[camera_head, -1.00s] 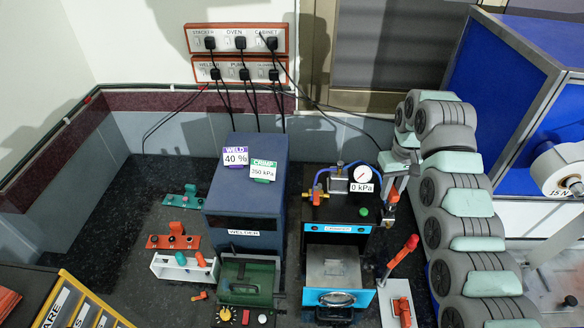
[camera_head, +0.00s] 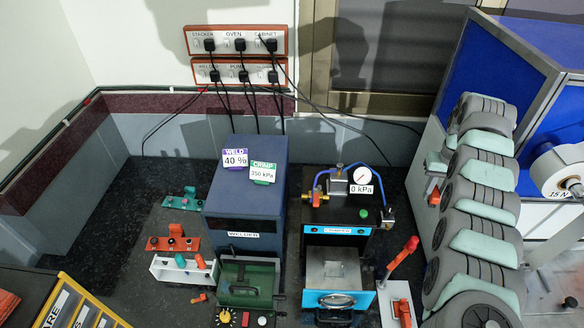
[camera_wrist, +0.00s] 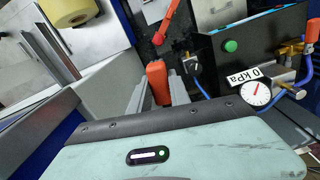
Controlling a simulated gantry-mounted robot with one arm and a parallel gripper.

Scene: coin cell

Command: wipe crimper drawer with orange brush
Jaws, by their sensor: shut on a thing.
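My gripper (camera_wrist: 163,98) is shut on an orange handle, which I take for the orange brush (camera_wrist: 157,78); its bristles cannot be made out. In the head view the orange brush (camera_head: 434,196) shows as a small patch beside my arm, right of the crimper (camera_head: 340,218) and above the bench. The crimper drawer (camera_head: 335,269) is a metal tray at the front of the crimper, with a blue front and a round handle. It sits out below the CRIMPER label, apart from the brush.
A red-handled lever (camera_head: 401,260) stands right of the drawer. The blue welder (camera_head: 245,190) with its green drawer is to the left. A white rack (camera_head: 183,268) and red and green holders stand farther left. A gauge (camera_head: 362,177) reads 0 kPa. A blue cabinet (camera_head: 500,85) bounds the right.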

